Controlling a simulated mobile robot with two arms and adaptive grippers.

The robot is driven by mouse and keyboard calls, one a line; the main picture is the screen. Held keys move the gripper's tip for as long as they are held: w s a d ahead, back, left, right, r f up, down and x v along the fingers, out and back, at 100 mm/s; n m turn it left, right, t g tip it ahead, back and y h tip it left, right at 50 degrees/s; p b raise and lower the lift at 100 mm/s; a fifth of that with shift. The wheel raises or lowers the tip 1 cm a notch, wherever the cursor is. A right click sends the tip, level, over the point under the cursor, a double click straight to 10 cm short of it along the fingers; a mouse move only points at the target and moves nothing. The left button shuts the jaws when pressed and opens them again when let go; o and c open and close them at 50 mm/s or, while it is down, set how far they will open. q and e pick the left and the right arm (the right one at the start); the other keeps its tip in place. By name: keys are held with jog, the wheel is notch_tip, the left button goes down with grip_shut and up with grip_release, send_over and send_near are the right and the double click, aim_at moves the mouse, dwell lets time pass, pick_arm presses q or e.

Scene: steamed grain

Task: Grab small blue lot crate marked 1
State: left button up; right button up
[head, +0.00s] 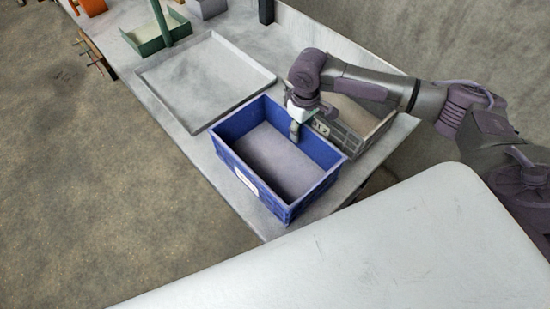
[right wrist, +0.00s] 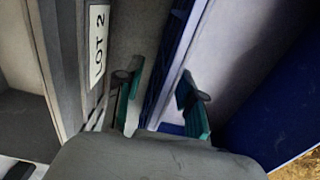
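The blue crate (head: 270,200) stands upright and open-topped on the table. It looks empty, and the white label on its outer wall is too small to read. My right gripper (head: 296,125) is over the crate's far-right wall, beside the grey crate. In the right wrist view, its two green fingers are spread, one on each side of the blue wall (right wrist: 172,55). I see no clear contact with the wall. My left gripper is not in view.
A grey crate (head: 348,140) marked LOT 2 stands close behind the blue crate. A flat grey tray (head: 160,80) lies to the upper left. A green bin (head: 150,45) is farther along the table. The table's edge is near the blue crate's front.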

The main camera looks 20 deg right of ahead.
grip_shut()
jog(key=shift+r, duration=0.2)
dwell(0.4)
